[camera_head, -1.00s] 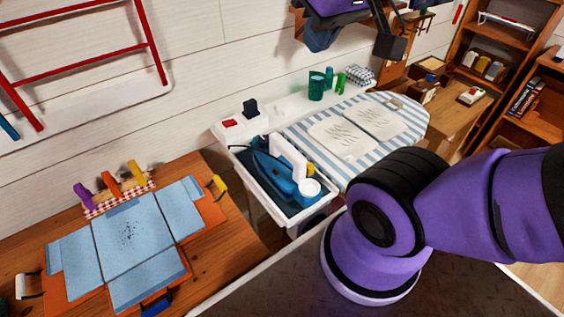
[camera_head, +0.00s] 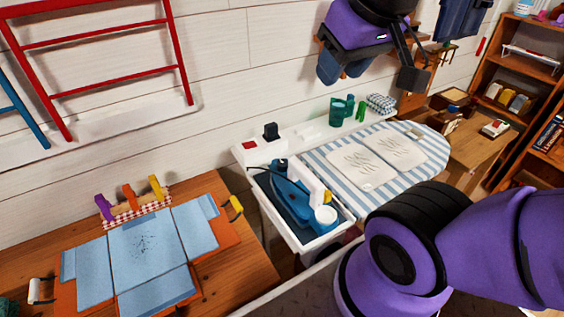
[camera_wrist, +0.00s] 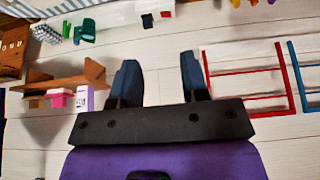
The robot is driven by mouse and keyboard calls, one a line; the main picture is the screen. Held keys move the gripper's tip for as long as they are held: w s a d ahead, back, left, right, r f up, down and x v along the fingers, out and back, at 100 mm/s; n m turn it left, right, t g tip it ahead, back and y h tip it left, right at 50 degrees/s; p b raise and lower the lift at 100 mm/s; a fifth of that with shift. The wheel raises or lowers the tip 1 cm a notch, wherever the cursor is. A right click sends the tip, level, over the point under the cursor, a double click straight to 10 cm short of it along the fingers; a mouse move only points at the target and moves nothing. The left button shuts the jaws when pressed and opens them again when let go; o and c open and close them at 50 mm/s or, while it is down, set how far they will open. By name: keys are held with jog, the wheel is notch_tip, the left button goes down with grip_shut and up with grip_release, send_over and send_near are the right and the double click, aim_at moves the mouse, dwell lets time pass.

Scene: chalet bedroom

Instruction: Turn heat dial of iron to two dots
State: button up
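The iron (camera_head: 294,197), blue and white, rests in the open tray (camera_head: 297,244) at the left end of the ironing board. Its heat dial is too small to make out, and so are any dots. My gripper (camera_head: 341,76) is high in front of the white wall, above and behind the iron and clear of it. In the wrist view my gripper (camera_wrist: 160,72) is open, with a wide empty gap between its two dark fingers. The iron is not seen in the wrist view.
A wooden table (camera_head: 243,267) with a blue folding board (camera_head: 146,246) is at left. A red wall rack (camera_head: 120,88) hangs above it. A wooden shelf (camera_wrist: 62,85) shows in the wrist view.

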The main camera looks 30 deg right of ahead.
jog(key=o, duration=0.4)
jog(key=w+f, duration=0.1)
jog(key=w, duration=0.1)
jog(key=w+f+n+g, duration=0.1)
jog(key=w, duration=0.2)
jog(key=w+n+g, duration=0.1)
jog(key=w, duration=0.2)
jog(key=shift+d+f, duration=0.2)
jog(key=shift+f, duration=0.2)
jog(key=shift+c, duration=0.2)
jog(key=n+g+h, duration=0.3)
jog(key=n+g, duration=0.3)
jog(key=n, duration=0.1)
send_over(281, 163)
jog(key=w+a, duration=0.3)
notch_tip(281, 163, down, 25)
jog(key=x, duration=1)
jog(key=shift+s+d+f, duration=0.1)
jog(key=shift+s+d, duration=0.1)
jog(key=c, duration=0.9)
